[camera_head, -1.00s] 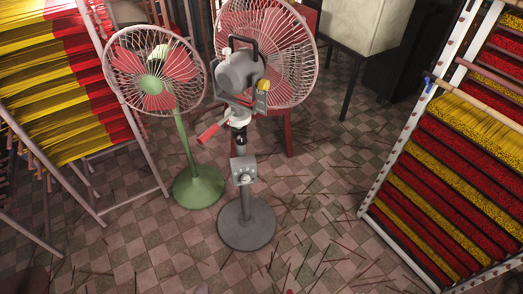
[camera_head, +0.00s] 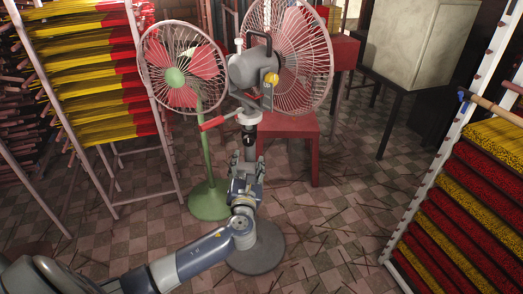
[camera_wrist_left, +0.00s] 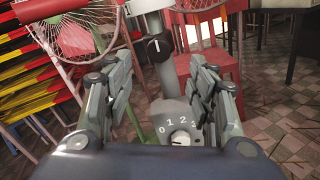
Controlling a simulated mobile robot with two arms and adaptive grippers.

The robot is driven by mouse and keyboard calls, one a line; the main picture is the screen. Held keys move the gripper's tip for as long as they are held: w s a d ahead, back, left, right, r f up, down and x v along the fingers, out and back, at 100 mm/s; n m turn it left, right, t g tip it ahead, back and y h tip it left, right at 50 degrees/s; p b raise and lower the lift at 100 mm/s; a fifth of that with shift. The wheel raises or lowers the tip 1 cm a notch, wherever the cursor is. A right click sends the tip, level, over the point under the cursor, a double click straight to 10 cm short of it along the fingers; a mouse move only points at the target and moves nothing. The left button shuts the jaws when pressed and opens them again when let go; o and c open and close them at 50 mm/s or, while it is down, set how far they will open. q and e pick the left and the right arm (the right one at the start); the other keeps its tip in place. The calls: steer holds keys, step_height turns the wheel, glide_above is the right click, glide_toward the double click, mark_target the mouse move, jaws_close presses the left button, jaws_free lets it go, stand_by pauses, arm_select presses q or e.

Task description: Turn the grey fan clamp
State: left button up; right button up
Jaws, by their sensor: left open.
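The grey fan (camera_head: 243,70) stands upright on a round grey base (camera_head: 258,250), with a red handle (camera_head: 212,123) sticking out below its motor. On its pole is a dark round clamp knob (camera_wrist_left: 157,45) with a pale line, seen in the left wrist view. Below it, a grey control box (camera_wrist_left: 175,115) carries a dial marked 0 to 3. My left gripper (camera_head: 247,160) is in front of the pole, below the red handle. In the wrist view its open fingers (camera_wrist_left: 155,78) frame the pole, with the knob above and between them. In the head view it hides the control box.
A green fan (camera_head: 175,77) stands close on the left. A red table (camera_head: 290,125) is behind the grey fan. Racks of yellow-red incense (camera_head: 85,70) stand left and right (camera_head: 470,190). Loose sticks lie on the checkered floor (camera_head: 335,220).

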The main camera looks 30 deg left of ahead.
mark_target(248, 143)
arm_select(q)
steer(key=b+x, duration=0.1)
steer(key=x, duration=0.7)
steer(key=shift+w+a+f+b, duration=0.15)
steer(key=shift+w+a+b, duration=0.1)
steer(key=shift+w+b, duration=0.1)
steer(key=shift+w+a, duration=0.4)
steer(key=shift+w, duration=0.2)
arm_select(e)
steer(key=w+r, duration=0.3)
steer(key=r, duration=0.3)
steer(key=shift+a, duration=0.25)
arm_select(q)
steer(key=c, duration=1)
